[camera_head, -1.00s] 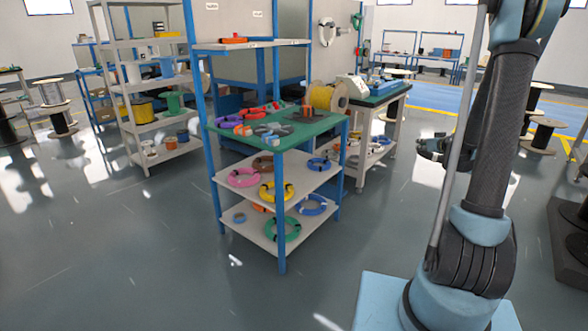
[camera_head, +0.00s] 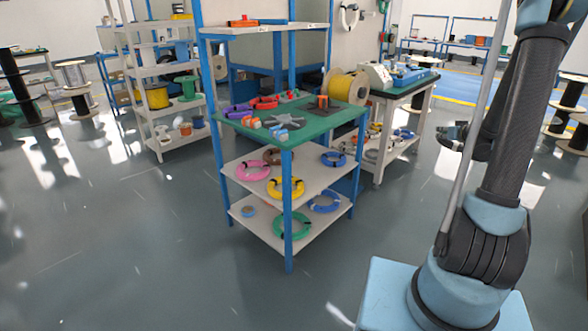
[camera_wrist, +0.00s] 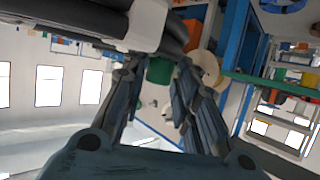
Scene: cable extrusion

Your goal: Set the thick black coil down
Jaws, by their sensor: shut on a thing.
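The thick black coil (camera_wrist: 85,22) crosses the upper left of the wrist view as dark bands with a white band around them; only part of it shows. My gripper (camera_wrist: 154,72) is shut on it, the coil lying at the fingertips. In the head view my gripper (camera_head: 455,136) is small and dark, out beyond my arm, and the coil cannot be made out clearly there. It is held in the air, to the right of the blue-framed bench with a green top (camera_head: 318,128).
The green top carries purple and red coils, a grey star-shaped piece and orange blocks. Shelves below hold pink (camera_head: 252,170), yellow (camera_head: 286,188), green and blue coils. A side table (camera_head: 405,85) with a machine and a yellow spool (camera_head: 343,86) stand behind. The floor in front is clear.

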